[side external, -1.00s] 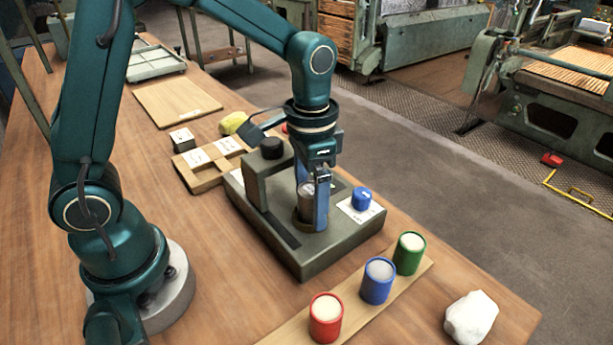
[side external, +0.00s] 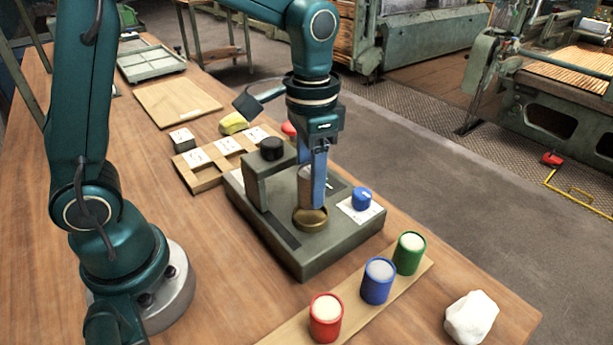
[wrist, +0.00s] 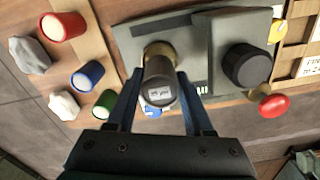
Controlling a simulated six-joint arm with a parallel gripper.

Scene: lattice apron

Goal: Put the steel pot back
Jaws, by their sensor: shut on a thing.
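The steel pot (side external: 304,178) is a small grey cylinder between the fingers of my gripper (side external: 316,195). My gripper is shut on it and points down. The pot is upright above a round brass seat (side external: 310,219) on the grey-green machine base (side external: 330,250). In the wrist view the pot (wrist: 157,75) shows a dark end with a small white label between the two blue fingers. The brass seat (wrist: 158,48) shows just behind it. The fingers cover part of the pot in the side view, and any gap beneath it is hard to judge.
The machine has an upright with a black knob (side external: 271,149). A blue knob (side external: 361,198) sits on a white card on the base. Red (side external: 326,318), blue (side external: 377,281) and green (side external: 409,253) jars stand on a wooden strip. A wooden rack (side external: 205,178) with white cards lies behind left.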

